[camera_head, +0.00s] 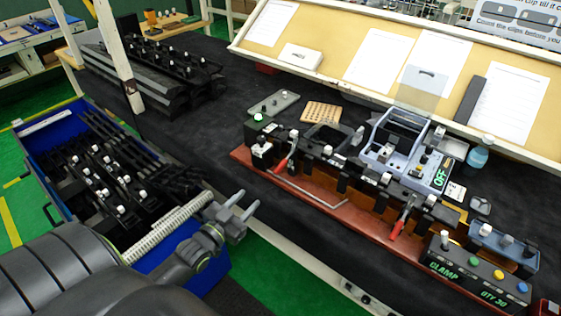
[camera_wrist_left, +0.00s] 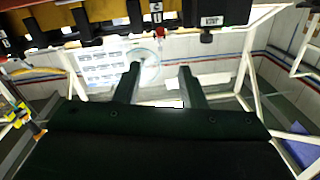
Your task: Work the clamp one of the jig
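The jig is a long red-brown base (camera_head: 300,191) on the dark bench, with a black trim strip along its top. Two toggle clamps with red handles show on it: one near the left end (camera_head: 284,163) and one towards the right end (camera_head: 398,229). No label shows which is clamp one, and I cannot tell whether either is closed. My left gripper (camera_head: 242,205) is open and empty, off the bench's front edge, left of and below the jig. Its two parted fingers also show in the left wrist view (camera_wrist_left: 160,82). My right gripper is not in view.
A black box marked CLAMP QTY 30 (camera_head: 462,270) with coloured buttons stands at the jig's right end. A grey device (camera_head: 400,150) showing OFF stands behind the jig. A blue bin (camera_head: 40,150) of black trims is at left. Bare bench lies left of the jig.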

